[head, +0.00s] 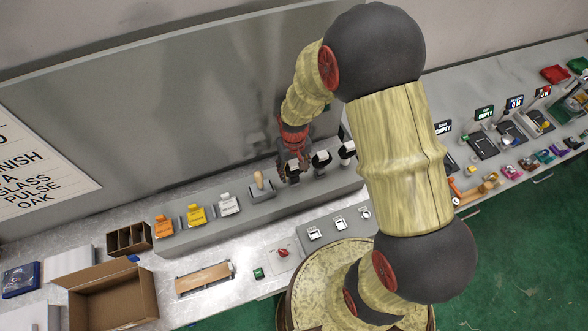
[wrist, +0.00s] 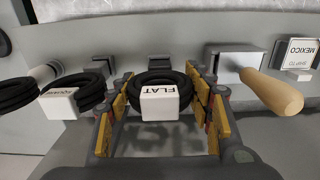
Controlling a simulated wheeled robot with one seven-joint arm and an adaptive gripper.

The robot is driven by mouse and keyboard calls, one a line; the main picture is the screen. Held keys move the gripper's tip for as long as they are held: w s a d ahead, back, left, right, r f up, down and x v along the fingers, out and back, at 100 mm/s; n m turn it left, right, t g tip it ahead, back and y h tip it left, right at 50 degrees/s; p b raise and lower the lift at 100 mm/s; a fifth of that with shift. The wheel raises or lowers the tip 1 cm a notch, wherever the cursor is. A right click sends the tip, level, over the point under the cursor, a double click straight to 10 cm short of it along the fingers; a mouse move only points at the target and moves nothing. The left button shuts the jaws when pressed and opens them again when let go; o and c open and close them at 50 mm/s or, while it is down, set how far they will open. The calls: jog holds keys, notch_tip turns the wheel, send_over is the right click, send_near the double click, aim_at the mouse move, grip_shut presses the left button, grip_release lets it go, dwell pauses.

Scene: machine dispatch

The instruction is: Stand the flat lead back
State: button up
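The flat lead (wrist: 160,92) is a black coil with a white block marked FLAT. In the wrist view it is between the two fingers of my gripper (wrist: 161,105), which are spread one on each side of it. Any contact between the pads and the coil is hard to make out. In the head view my gripper (head: 293,153) is low over the grey raised ledge (head: 290,207), at the lead nearest the wooden handle, and partly hides it. Another lead (wrist: 62,102) with a white block is just left of the fingers in the wrist view.
A wooden handle (wrist: 272,92) on a grey block is right of my gripper in the wrist view; it also shows in the head view (head: 259,181). A MEXICO card (wrist: 298,53) is beyond it. A grey panel (head: 190,90) rises behind the ledge. An open cardboard box (head: 112,297) is at lower left.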

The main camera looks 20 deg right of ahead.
aim_at(294, 163)
jog(key=o, duration=0.4)
jog(key=shift+o, duration=1.3)
jog(key=shift+o, duration=0.8)
jog(key=shift+r+p, duration=1.85)
jog(key=shift+r, duration=1.15)
